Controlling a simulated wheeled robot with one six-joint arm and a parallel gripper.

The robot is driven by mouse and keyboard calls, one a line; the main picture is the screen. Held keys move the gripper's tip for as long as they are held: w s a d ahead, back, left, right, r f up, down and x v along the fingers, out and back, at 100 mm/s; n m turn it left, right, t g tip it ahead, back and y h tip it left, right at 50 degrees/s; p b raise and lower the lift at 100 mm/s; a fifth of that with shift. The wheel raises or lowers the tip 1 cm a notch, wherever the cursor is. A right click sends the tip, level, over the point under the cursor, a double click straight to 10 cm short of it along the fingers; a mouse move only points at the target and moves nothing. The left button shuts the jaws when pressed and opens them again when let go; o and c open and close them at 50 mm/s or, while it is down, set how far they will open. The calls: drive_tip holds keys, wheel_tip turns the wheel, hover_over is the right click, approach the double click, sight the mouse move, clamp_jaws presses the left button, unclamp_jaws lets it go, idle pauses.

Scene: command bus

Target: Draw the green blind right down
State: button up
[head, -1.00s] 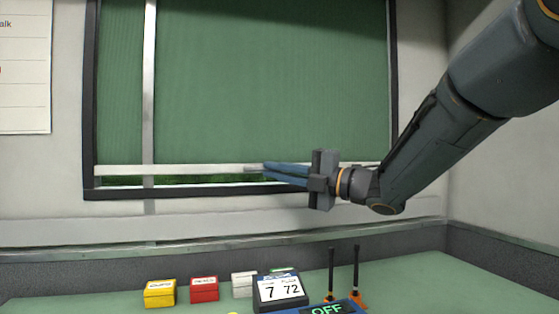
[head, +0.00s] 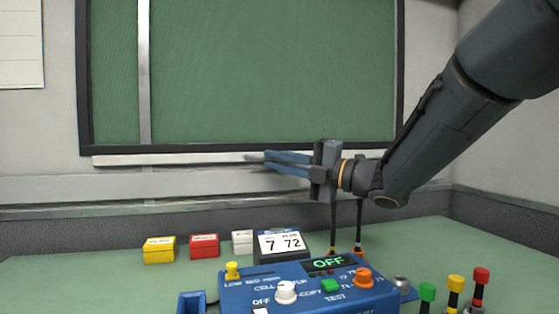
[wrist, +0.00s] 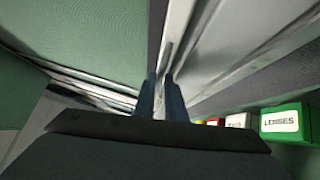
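The green blind (head: 270,75) covers the whole window opening, and no outside view shows beneath it. Its pale bottom bar (head: 180,159) lies level with the lower edge of the dark window frame, slightly overlapping it. My gripper (head: 265,160) reaches in from the right, its blue fingers close together around a small pull tab at the bar's middle. In the wrist view the fingers (wrist: 161,82) are nearly together with the thin grey tab between them. The green blind also fills the upper left of the wrist view (wrist: 90,35).
A green box (wrist: 285,124) shows in the wrist view. The desk's left side is clear.

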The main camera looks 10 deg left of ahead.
sight(279, 119)
drive_tip(key=o, duration=0.4)
drive_tip(key=shift+f, duration=0.3)
drive_tip(key=shift+c, duration=0.2)
drive_tip(key=shift+r, duration=0.1)
drive_tip(key=shift+r, duration=0.15)
wheel_tip(279, 119, up, 10)
drive_tip(key=shift+f+p, duration=0.1)
drive_tip(key=shift+p, duration=1.05)
drive_tip(key=v, duration=0.9)
drive_tip(key=shift+b, duration=0.45)
